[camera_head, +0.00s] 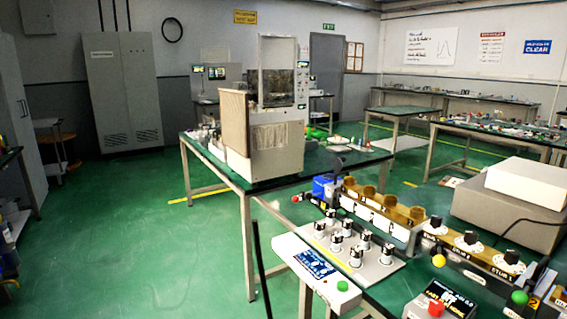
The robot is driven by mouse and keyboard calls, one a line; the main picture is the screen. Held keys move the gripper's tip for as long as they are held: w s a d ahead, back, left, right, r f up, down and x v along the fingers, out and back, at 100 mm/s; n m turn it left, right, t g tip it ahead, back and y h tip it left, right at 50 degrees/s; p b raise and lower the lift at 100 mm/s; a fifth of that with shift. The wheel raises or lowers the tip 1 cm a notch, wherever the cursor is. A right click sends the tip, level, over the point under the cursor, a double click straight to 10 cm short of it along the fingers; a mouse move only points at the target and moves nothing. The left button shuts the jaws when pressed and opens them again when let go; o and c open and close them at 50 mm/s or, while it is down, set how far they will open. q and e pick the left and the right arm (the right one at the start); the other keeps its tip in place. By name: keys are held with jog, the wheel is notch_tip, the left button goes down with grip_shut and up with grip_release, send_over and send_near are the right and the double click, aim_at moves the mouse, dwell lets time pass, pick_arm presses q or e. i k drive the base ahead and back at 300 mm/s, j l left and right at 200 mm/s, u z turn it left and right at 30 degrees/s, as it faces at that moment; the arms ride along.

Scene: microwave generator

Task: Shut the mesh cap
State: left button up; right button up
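A white and grey cabinet machine (277,150) stands on the green-topped table near the middle of the view. A beige, finely textured panel (235,121) stands upright at its left front side, angled away from the body, and looks like the mesh cap swung open. I cannot tell its hinge from here. The machine's upper part has a framed window (279,88). Neither of my grippers is in view.
Grey and white boxes (515,201) stand at the right. The green floor (110,230) at left is largely open.

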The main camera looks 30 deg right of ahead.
aim_at(338, 164)
jog(key=i, duration=1.2)
jog(key=i+z, duration=0.15)
jog(key=i, duration=0.45)
jog(key=i+j+z, duration=0.1)
jog(key=i, duration=0.5)
jog(key=i+z, duration=1.05)
jog(key=z, duration=0.25)
jog(key=i+j+z, duration=0.1)
jog(key=z, duration=0.4)
jog(key=i, duration=0.05)
